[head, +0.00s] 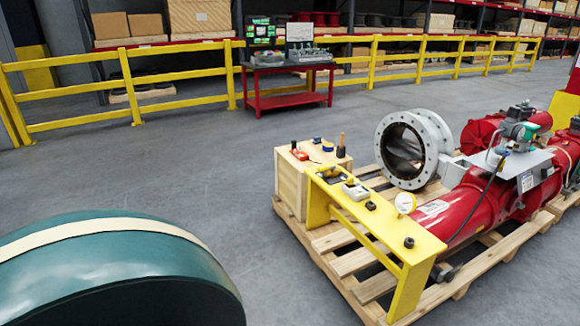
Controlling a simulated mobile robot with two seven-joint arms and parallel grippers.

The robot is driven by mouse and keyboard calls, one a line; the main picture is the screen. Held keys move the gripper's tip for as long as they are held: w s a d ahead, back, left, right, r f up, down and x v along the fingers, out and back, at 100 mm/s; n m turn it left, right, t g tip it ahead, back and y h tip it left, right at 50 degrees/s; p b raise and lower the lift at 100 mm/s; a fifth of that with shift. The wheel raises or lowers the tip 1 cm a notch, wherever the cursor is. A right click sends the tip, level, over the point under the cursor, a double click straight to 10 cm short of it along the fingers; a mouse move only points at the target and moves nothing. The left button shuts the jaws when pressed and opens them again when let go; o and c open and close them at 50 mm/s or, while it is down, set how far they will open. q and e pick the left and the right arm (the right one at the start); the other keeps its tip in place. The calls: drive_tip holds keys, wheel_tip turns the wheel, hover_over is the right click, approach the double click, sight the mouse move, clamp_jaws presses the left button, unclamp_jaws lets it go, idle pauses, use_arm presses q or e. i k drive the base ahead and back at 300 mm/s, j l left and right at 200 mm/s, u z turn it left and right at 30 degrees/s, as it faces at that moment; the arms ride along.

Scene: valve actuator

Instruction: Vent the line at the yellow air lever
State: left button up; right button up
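A yellow stand (385,222) runs along the near side of a wooden pallet. On its top are a round white gauge (405,202), dark knobs and a small pale fitting (355,191) with a yellow part on it. This yellow part may be the air lever; it is too small to tell its position. A red actuator (478,203) lies on the pallet behind the stand, beside a grey flanged valve (408,150). Neither of my grippers is in view.
A wooden crate (291,184) with small tools on top stands at the stand's far end. A large dark green rounded shape (110,275) fills the lower left. Yellow railing (185,75) and a red bench (287,100) stand behind. The grey floor between is clear.

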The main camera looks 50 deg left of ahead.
sight(325, 168)
drive_tip(key=u, duration=1.4)
drive_tip(key=i+j+z, duration=0.2)
drive_tip(key=i+j, duration=0.15)
drive_tip(key=i+j+z, duration=0.2)
drive_tip(key=i+j, duration=0.2)
drive_tip(key=i, duration=0.15)
drive_tip(key=i+j+z, duration=0.2)
drive_tip(key=i+j, duration=0.2)
drive_tip(key=i+j+z, duration=0.2)
drive_tip(key=i+j, duration=0.2)
drive_tip(key=j, duration=0.2)
drive_tip(key=i+j+z, duration=0.2)
drive_tip(key=j, duration=0.4)
drive_tip(key=i+j, duration=0.1)
drive_tip(key=i, duration=0.3)
drive_tip(key=i+j+z, duration=0.15)
drive_tip(key=i, duration=0.25)
